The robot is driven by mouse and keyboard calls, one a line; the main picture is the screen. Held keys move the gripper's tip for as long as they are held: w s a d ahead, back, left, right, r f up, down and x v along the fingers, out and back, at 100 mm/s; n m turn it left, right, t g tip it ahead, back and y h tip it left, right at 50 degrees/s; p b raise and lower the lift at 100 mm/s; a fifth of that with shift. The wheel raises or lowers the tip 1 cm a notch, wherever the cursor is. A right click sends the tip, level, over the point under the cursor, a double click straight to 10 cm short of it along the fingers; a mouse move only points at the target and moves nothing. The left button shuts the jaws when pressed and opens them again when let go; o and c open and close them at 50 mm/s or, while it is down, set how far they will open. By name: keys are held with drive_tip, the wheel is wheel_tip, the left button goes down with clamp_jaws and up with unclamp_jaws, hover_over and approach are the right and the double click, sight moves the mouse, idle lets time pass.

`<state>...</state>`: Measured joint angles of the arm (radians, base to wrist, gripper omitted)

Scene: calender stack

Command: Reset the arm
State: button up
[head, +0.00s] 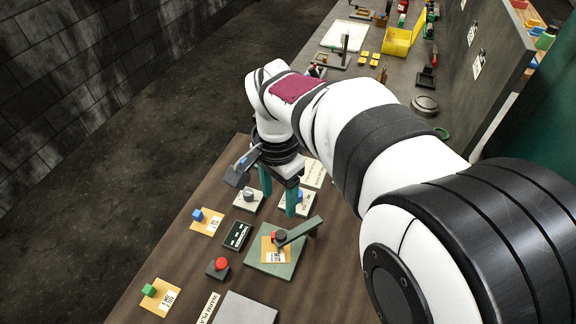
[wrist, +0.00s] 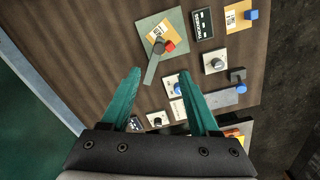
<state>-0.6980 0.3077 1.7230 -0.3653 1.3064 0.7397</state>
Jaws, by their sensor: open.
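My gripper (head: 278,192) has two teal fingers, apart and with nothing between them, pointing down over the far part of the brown bench. In the wrist view, my gripper (wrist: 158,74) is also open, its fingertips over bare wood beside a green plate (wrist: 147,28). That green plate (head: 262,263) carries an orange card (head: 267,254), a dark round piece and a grey-green lever (head: 303,231); a red piece shows there in the wrist view. A blue knob on a pale plate (head: 299,197) is close to one finger in the head view; the gap is unclear.
Nearby are a grey knob (head: 249,193), a dark display (head: 237,235), a blue cube (head: 197,215), a red button (head: 221,264), a green cube (head: 149,290) and a grey plate (head: 246,311). A yellow bin (head: 398,42) stands on the grey bench behind.

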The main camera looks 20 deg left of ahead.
wheel_tip(320, 180, up, 3)
drive_tip(key=shift+f, duration=0.1)
idle(0.3)
drive_tip(key=s+d+r, duration=0.2)
drive_tip(key=s+d, duration=0.2)
drive_tip(key=d, duration=0.9)
drive_tip(key=s+d+f+y, duration=0.1)
drive_tip(key=s+d+f, duration=0.1)
drive_tip(key=s+d, duration=0.2)
drive_tip(key=s+d+f+m, duration=0.1)
drive_tip(key=s+d, duration=0.3)
drive_tip(key=s, duration=0.4)
drive_tip(key=shift+s+d+f+y, duration=0.15)
drive_tip(key=shift+s+f+y, duration=0.2)
drive_tip(key=shift+f, duration=0.35)
drive_tip(key=shift+w, duration=0.1)
drive_tip(key=shift+c, duration=0.4)
